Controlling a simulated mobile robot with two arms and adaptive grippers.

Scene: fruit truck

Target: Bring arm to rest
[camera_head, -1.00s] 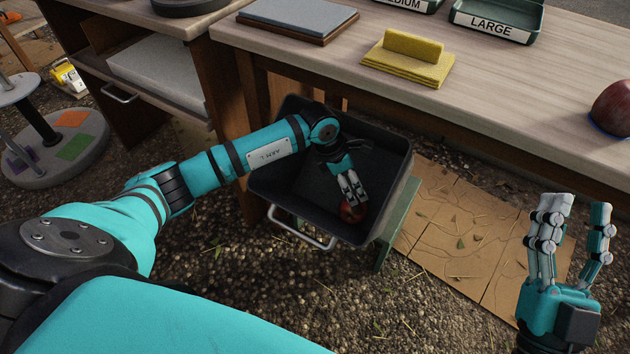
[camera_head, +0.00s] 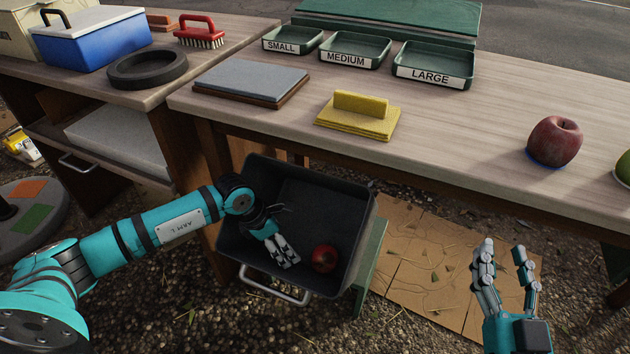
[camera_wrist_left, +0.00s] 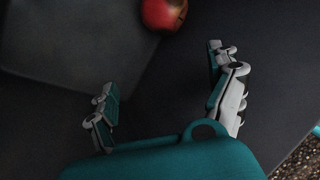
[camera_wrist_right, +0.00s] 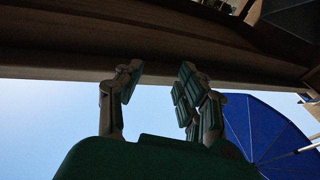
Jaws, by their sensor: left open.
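My left gripper (camera_head: 283,258) hangs inside the dark bin (camera_head: 362,222) under the table, its fingers apart and empty. A red apple (camera_head: 324,258) lies in the bin just right of the fingertips, with a gap between them. In the left wrist view the apple (camera_wrist_left: 164,12) shows at the top edge, beyond the spread fingers of the left gripper (camera_wrist_left: 165,90). My right gripper (camera_head: 505,247) is raised in front of the table at the lower right, fingers upward, apart and empty. The right wrist view shows the right gripper (camera_wrist_right: 160,70) with nothing between its fingers.
The table (camera_head: 460,135) above the bin holds a yellow sponge stack (camera_head: 358,118), a grey board (camera_head: 250,80), trays marked SMALL (camera_head: 292,40), MEDIUM (camera_head: 347,50) and LARGE (camera_head: 434,66), and another apple (camera_head: 554,141). The bin walls surround my left gripper. Cardboard (camera_head: 425,265) lies on the ground.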

